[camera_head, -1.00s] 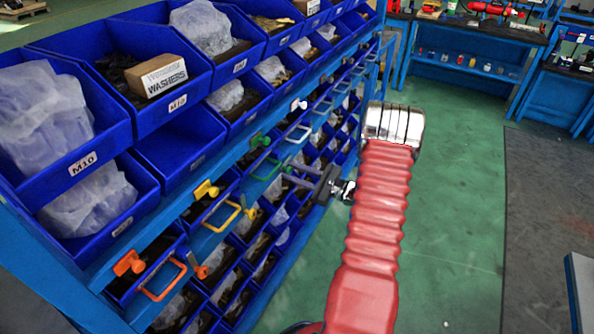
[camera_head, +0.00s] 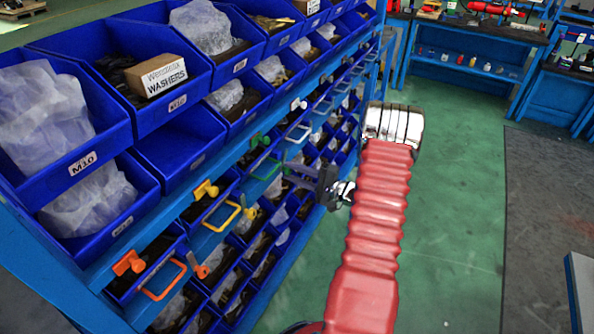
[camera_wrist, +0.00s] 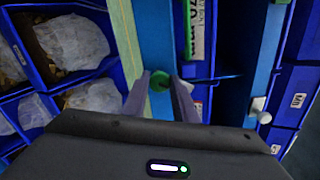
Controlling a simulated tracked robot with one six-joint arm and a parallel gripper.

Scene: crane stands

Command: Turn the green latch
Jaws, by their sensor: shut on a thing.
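The green latch (camera_wrist: 159,79) shows in the wrist view as a round green knob between my fingertips. My gripper (camera_wrist: 160,84) is shut on it, one finger on each side. In the head view my gripper (camera_head: 292,168) reaches left from the red arm to the rack's front, beside a green handle (camera_head: 267,169). A little green shows at the fingertips there, but the fingers hide most of it. Another green knob (camera_head: 260,140) sits on the blue rail, up and left of my gripper.
The blue rack (camera_head: 158,222) holds several bins (camera_head: 165,150). Yellow (camera_head: 222,219) and orange (camera_head: 162,281) handles stick out nearer to me. A white knob (camera_wrist: 259,108) is right of my gripper in the wrist view. The green floor (camera_head: 455,200) on the right is clear.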

